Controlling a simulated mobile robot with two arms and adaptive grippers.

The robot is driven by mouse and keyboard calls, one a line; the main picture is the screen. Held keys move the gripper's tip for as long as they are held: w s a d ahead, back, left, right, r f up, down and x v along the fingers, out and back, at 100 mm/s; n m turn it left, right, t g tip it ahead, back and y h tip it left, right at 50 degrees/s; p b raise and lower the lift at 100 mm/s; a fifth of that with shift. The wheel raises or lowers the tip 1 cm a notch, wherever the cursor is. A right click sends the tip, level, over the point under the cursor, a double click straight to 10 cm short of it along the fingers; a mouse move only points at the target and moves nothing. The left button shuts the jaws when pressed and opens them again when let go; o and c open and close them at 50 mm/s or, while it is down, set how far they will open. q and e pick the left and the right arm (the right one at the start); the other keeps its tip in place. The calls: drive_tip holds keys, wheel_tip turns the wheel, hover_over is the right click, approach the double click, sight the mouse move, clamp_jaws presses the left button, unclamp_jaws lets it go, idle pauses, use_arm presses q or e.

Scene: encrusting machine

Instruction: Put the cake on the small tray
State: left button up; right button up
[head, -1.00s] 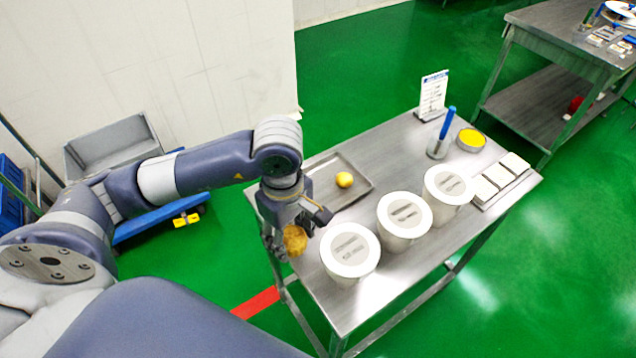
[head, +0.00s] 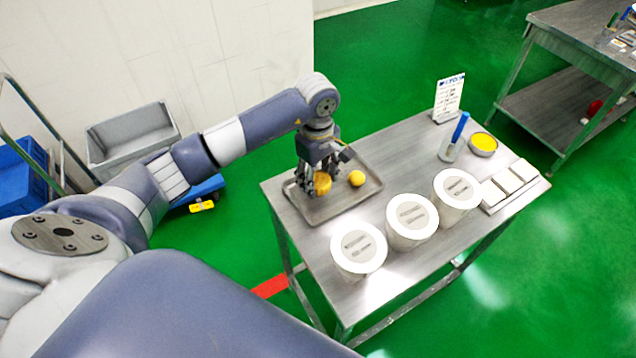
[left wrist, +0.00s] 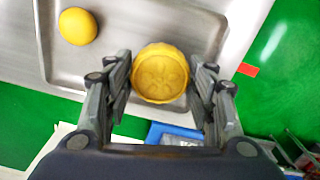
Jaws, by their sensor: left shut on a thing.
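The cake is a round, golden-brown moon-cake shape (head: 322,183) with a moulded pattern on its top, clear in the left wrist view (left wrist: 161,73). My left gripper (head: 315,180) is shut on the cake, with its fingers on either side of it; it also shows in the left wrist view (left wrist: 160,88). The small tray (head: 328,209) is a shallow metal tray at the table's left end. The cake is over the tray's left part; I cannot tell whether it touches the tray. A yellow ball (head: 357,178) lies on the tray, right of the cake. My right gripper is not in view.
Three white-lidded canisters (head: 358,246) stand along the table's near side. A sign (head: 448,97), a cup with a blue-handled tool (head: 449,150), a yellow-filled dish (head: 483,143) and white blocks (head: 508,181) are farther right. Bare table lies between tray and canisters.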

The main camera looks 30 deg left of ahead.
sight(318, 179)
use_arm(q)
wheel_tip(318, 179, down, 3)
drive_tip(key=shift+s+p, duration=0.1)
drive_tip(key=shift+p, duration=0.6)
drive_tip(key=shift+f, duration=0.35)
drive_tip(key=o, duration=1.1)
drive_tip(key=shift+r, duration=0.55)
wheel_tip(318, 179, up, 10)
drive_tip(key=b, duration=0.3)
drive_tip(key=shift+f, duration=0.15)
drive_tip(key=shift+r, duration=0.8)
